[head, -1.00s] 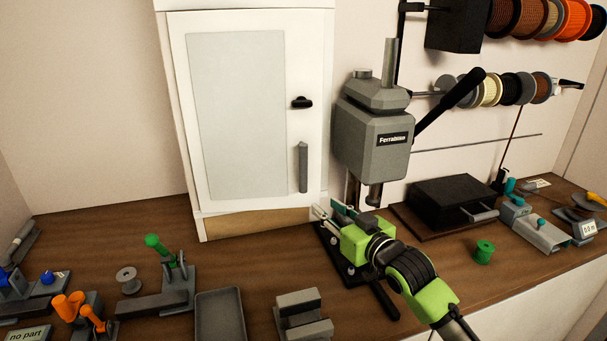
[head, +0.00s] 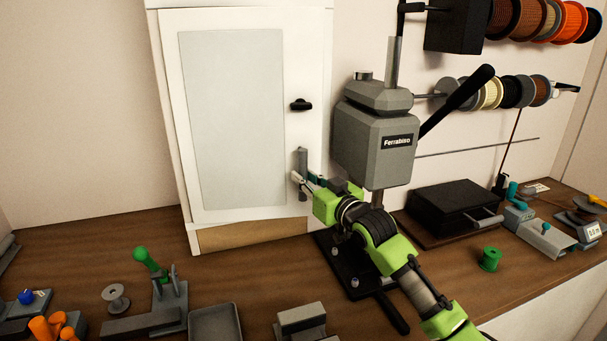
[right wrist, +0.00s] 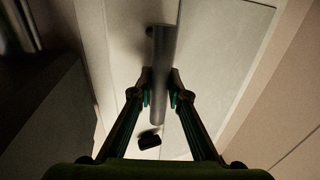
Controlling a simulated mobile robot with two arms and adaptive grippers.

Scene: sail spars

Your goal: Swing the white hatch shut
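The white hatch (head: 232,120) is the door of a white cabinet, with a pale grey panel and an upright grey bar handle (head: 302,160) at its lower right. It looks shut or nearly shut; I cannot tell whether a small gap remains. My right gripper (head: 304,178) is at the handle's lower part. In the right wrist view its fingers (right wrist: 161,80) stand on either side of the handle (right wrist: 161,60), open, with narrow gaps. A black latch knob (head: 301,105) sits above the handle; it also shows in the right wrist view (right wrist: 149,140). My left gripper is out of view.
A grey drill press (head: 374,140) stands close to the right of the cabinet, its black base below my right arm. A black box (head: 455,208) and a green spool (head: 489,259) lie farther right. A grey tray (head: 215,325) and several small fixtures fill the bench front left.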

